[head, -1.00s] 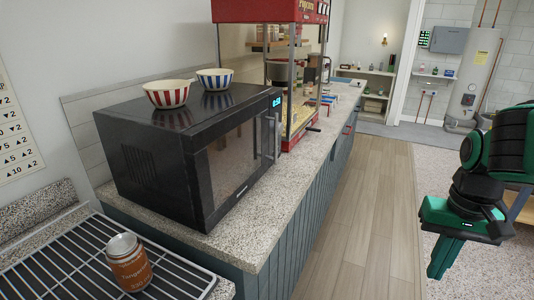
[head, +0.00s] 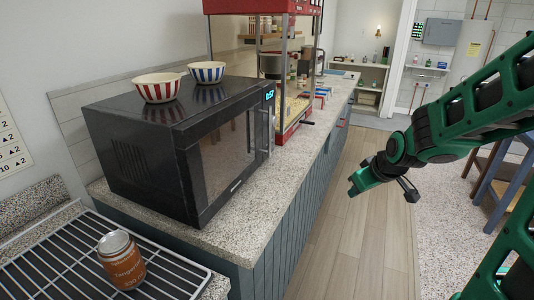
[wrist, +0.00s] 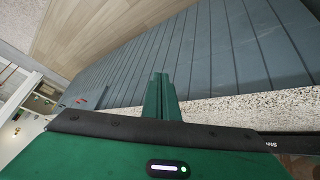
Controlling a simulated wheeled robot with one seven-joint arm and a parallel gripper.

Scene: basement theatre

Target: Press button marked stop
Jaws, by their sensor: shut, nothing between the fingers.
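A black microwave (head: 187,150) stands on the speckled counter, its door closed and facing right. A lit blue display (head: 271,95) is at the top of its front's far end. The button panel below is seen too edge-on to make out a button marked stop. My green gripper (head: 352,186) is in the air to the right of the counter, apart from the microwave. Its fingers are together and empty in the wrist view (wrist: 158,92). That view also shows a dark edge of the microwave (wrist: 288,141) at the lower right.
Two striped bowls (head: 157,88) sit on the microwave. A red popcorn machine (head: 290,110) stands behind it on the counter (head: 238,220). A can (head: 121,260) stands on a wire rack at the lower left. A blue wooden frame (head: 495,190) is at the right. The wood floor is clear.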

